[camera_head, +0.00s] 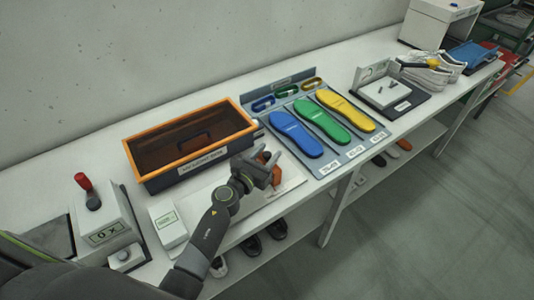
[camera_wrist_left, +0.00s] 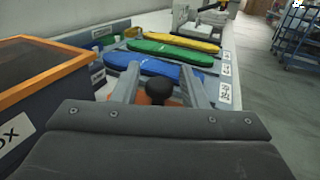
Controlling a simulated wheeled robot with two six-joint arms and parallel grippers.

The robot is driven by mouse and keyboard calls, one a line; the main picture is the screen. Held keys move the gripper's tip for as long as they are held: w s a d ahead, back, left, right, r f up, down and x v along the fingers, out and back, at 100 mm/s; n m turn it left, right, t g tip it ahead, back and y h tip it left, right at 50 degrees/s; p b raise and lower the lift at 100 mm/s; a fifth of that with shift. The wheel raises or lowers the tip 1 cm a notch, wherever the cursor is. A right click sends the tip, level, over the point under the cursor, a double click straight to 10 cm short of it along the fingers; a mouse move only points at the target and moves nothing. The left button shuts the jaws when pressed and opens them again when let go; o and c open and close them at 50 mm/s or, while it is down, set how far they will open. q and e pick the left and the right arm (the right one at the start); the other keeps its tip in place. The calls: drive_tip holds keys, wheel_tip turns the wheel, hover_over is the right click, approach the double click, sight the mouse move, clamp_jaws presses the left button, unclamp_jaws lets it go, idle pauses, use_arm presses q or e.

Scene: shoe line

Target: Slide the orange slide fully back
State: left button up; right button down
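The orange slide (camera_head: 277,176) sits on a white board (camera_head: 290,177) at the front edge of the bench, right of the orange-rimmed bin. My left gripper (camera_head: 268,167) is over it and hides much of it. In the left wrist view, a black round knob (camera_wrist_left: 161,91) stands above the orange part (camera_wrist_left: 143,98). The knob lies between the two fingers of my left gripper (camera_wrist_left: 160,80), which look apart with small gaps beside the knob. My right gripper is not in view.
The orange-rimmed dark bin (camera_head: 138,158) stands just left of my gripper. A grey tray with blue (camera_head: 296,134), green (camera_head: 321,121) and yellow (camera_head: 345,110) insoles lies to the right. A white box (camera_head: 167,226) and a red-handled device (camera_head: 88,193) stand at the left.

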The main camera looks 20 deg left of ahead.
use_arm(q)
clamp_jaws()
drive_tip(key=w+d, duration=0.2)
drive_tip(key=w+d+b, duration=0.1)
drive_tip(key=w+d, duration=0.1)
drive_tip(key=w, duration=0.1)
drive_tip(key=shift+w+d+f+b, duration=0.1)
drive_tip(key=shift+w+d+b, duration=0.05)
drive_tip(key=shift+w+b, duration=0.15)
drive_tip(key=shift+r, duration=0.2)
drive_tip(key=shift+c, duration=0.5)
unclamp_jaws()
drive_tip(key=shift+o, duration=1.3)
drive_tip(key=shift+w+d+f, duration=0.1)
drive_tip(key=shift+d, duration=0.05)
drive_tip(key=shift+s, duration=0.45)
drive_tip(key=v, duration=1.6)
drive_tip(key=shift+s+a, duration=0.2)
drive_tip(key=shift+a, duration=0.05)
